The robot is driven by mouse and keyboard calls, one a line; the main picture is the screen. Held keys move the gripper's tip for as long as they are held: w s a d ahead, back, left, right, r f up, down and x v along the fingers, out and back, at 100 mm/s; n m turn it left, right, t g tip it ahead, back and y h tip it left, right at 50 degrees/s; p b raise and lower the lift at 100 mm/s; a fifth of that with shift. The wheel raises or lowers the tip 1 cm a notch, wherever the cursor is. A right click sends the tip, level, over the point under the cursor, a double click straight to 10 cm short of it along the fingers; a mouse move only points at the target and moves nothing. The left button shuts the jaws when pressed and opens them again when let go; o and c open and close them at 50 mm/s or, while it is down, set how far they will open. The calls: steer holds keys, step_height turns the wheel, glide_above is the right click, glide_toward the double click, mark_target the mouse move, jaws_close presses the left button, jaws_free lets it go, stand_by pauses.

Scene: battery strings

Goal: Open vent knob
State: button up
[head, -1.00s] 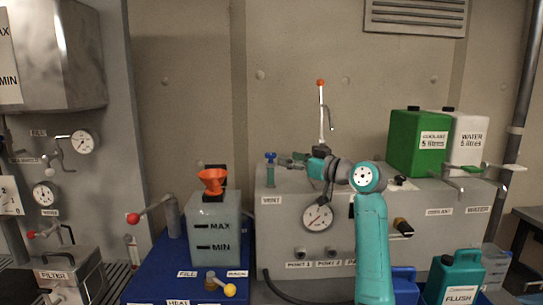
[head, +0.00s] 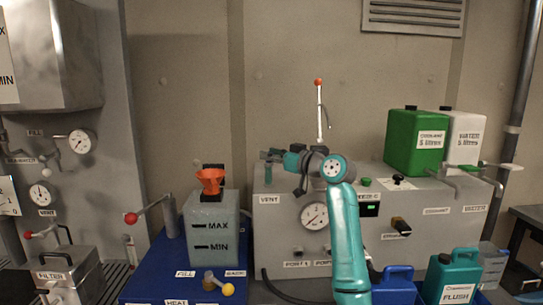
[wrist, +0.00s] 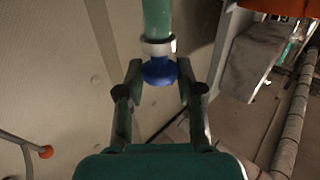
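The vent knob (wrist: 160,71) is blue and shows in the wrist view between my two fingers, with a white collar and a pale green tube beyond it. My gripper (wrist: 161,84) is open around the knob, one finger on each side. A narrow gap shows at the left finger; at the right finger I cannot tell whether it touches. In the head view my gripper (head: 277,157) is at the left end of the grey tank's top, above the VENT label (head: 266,199). There the gripper largely hides the knob.
The grey tank (head: 280,240) carries a round gauge (head: 314,215) below my arm. A thin upright rod with an orange tip (head: 319,110) stands behind the arm. An orange funnel (head: 210,181) sits on a container to the left. Green (head: 415,142) and white (head: 465,138) canisters stand right.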

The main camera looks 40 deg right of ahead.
steer(key=c, duration=0.3)
